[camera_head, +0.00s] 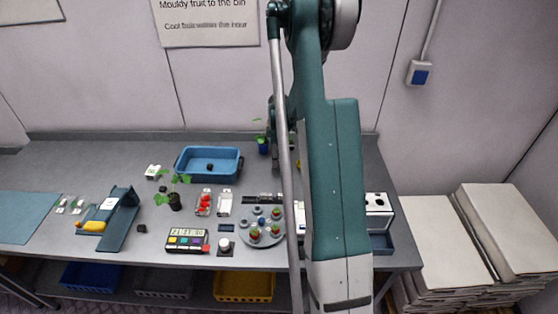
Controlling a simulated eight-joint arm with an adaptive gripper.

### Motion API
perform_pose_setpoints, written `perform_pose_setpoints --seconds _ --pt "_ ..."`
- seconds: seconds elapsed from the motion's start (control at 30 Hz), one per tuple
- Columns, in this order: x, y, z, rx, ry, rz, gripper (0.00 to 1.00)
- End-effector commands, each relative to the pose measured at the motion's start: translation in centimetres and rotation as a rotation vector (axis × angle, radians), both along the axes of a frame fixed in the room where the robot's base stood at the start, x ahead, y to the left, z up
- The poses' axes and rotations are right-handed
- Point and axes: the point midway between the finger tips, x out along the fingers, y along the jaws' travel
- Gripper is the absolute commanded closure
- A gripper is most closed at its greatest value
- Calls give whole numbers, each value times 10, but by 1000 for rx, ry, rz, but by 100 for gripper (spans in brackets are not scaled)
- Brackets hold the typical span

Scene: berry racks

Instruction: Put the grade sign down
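My arm stands across the right of the middle of the view and covers part of the table. I cannot make out my gripper; no fingertips show. I cannot pick out the grade sign for certain. A small white block with dark marks (152,171) stands on the table left of the blue crate (180,172). Small white cards (61,202) stand at the left by the blue-green mat (22,226). Whether anything is held is hidden.
The grey table (60,158) holds a dark blue chute (118,228), a seedling pot (175,202), a coloured-button panel (187,241), a round grey tray (241,234) and a white box (378,203). Flat cartons (440,235) are stacked at the right. The back left is bare.

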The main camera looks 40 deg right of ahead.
Motion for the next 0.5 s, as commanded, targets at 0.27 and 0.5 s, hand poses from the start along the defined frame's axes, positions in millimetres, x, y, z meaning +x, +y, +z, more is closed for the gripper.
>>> perform_pose_setpoints --seconds 0.27,0.5 --pt "0 0 0 0 0 0 75" --pt "0 0 6 0 0 0 75"
